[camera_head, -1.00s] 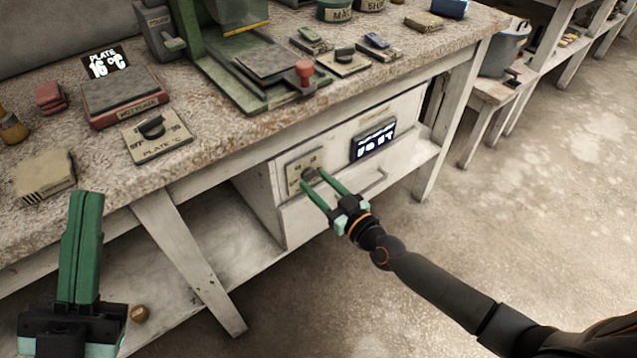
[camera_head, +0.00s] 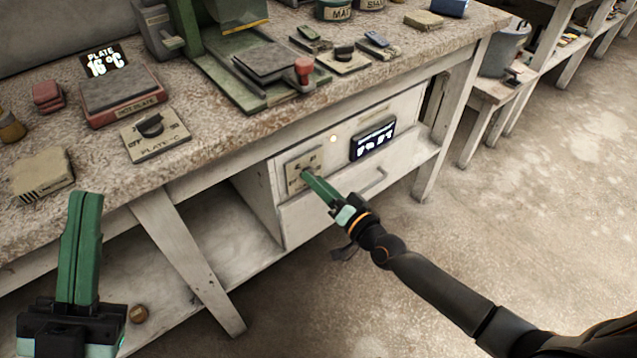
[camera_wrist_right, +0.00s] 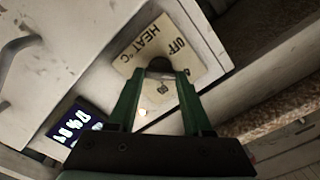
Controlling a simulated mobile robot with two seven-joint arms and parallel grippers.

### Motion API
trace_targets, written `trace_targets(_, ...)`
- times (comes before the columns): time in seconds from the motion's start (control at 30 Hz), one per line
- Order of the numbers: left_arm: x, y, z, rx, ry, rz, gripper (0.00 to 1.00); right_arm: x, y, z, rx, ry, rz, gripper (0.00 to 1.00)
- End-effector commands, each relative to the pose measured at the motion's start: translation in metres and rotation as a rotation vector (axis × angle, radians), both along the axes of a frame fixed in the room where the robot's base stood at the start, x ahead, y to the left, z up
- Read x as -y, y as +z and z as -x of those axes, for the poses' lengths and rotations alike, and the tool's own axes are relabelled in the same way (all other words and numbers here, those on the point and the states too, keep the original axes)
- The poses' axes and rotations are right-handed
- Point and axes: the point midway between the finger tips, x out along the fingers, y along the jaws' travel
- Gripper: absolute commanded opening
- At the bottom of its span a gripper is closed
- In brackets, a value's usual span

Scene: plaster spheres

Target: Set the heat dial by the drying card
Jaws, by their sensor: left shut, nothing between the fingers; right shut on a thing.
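The heat dial's cream plate (camera_head: 293,180) is on the front of the white cabinet under the bench. In the right wrist view the plate (camera_wrist_right: 140,45) reads "OFF" and "HEAT °C". My right gripper (camera_head: 307,175) is shut on the dark dial knob (camera_wrist_right: 158,64), one green finger on each side. The fingers mostly hide the knob in the head view. A lit display (camera_head: 373,139) sits right of the dial; I cannot read it surely. My left gripper (camera_head: 88,197) is shut and empty, in front of the bench at lower left. I cannot make out a drying card.
On the bench are a hot plate (camera_head: 120,92) with a "PLATE 16 °C" display (camera_head: 103,60), a plate dial (camera_head: 153,135) and a green press (camera_head: 250,90). A drawer handle (camera_head: 368,187) is below the cabinet display. The floor to the right is clear.

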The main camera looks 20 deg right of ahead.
Motion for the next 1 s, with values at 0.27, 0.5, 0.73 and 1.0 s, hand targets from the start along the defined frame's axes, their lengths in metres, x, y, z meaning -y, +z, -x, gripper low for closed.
trace_targets(0.27, 0.0003, -0.0021, 0.0, -0.003, -0.003, 0.003, 0.0, 0.0006, 0.0001, -0.0001, -0.038, -0.002, -0.109, 0.0)
trace_targets(0.5, 0.0007, -0.0026, 0.0001, -0.003, -0.005, 0.002, 0.0, 0.0007, 0.0003, -0.0002, -0.05, -0.002, -0.141, 0.0)
trace_targets(0.73, 0.0013, -0.0028, 0.0003, -0.002, -0.007, -0.002, 0.0, 0.0008, 0.0004, -0.0003, -0.05, -0.002, -0.143, 0.0)
trace_targets(1.0, 0.0013, -0.0023, 0.0004, 0.0, -0.007, -0.002, 0.0, 0.0007, 0.0003, -0.0002, -0.05, -0.002, -0.141, 0.66)
